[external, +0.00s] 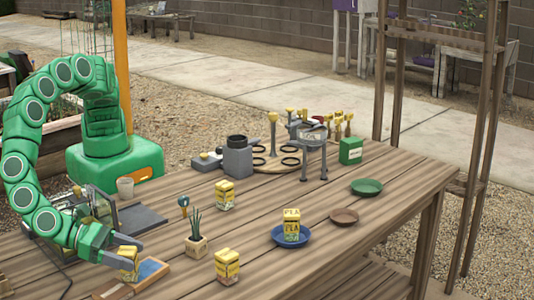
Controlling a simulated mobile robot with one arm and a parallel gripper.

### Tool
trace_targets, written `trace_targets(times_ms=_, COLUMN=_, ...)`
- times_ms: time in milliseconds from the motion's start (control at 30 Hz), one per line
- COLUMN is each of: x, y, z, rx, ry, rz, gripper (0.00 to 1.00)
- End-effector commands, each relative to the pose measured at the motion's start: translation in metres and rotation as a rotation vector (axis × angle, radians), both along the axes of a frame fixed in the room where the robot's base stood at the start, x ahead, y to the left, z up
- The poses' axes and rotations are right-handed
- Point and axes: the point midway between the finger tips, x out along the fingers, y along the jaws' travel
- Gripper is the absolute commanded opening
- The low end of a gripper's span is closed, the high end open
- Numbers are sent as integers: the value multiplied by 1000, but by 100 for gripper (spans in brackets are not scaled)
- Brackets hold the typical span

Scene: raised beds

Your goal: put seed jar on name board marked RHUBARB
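Several alike yellow jars stand in view, and I cannot tell by a label which is the seed jar. One yellow jar (128,263) is at my gripper (127,255), at the near left of the table, with a finger on each side of it. I cannot tell whether the fingers press on it. Right beside it lies a board with a blue face and wooden edge (151,270). A plain wooden piece (113,290) lies to its left. I can read no RHUBARB marking on either, and the jar partly hides the board.
Other yellow jars stand at the middle (225,195), at the front (227,266) and on a blue plate (291,226). A potted plant (196,243) is near my gripper. A brown dish (344,216), green dish (366,187) and green box (351,150) are to the right.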

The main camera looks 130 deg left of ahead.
Motion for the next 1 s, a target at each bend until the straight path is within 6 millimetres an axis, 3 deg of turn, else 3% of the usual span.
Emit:
trace_targets(times_ms=333, x=-7, y=-7, z=6, rx=0, ry=0, rz=-2, gripper=73)
trace_targets(times_ms=800, x=-65, y=-58, z=30, rx=-2, ry=0, rz=-3, gripper=73)
trace_targets(times_ms=1000, x=-81, y=-72, z=36, rx=-2, ry=0, rz=-1, gripper=73)
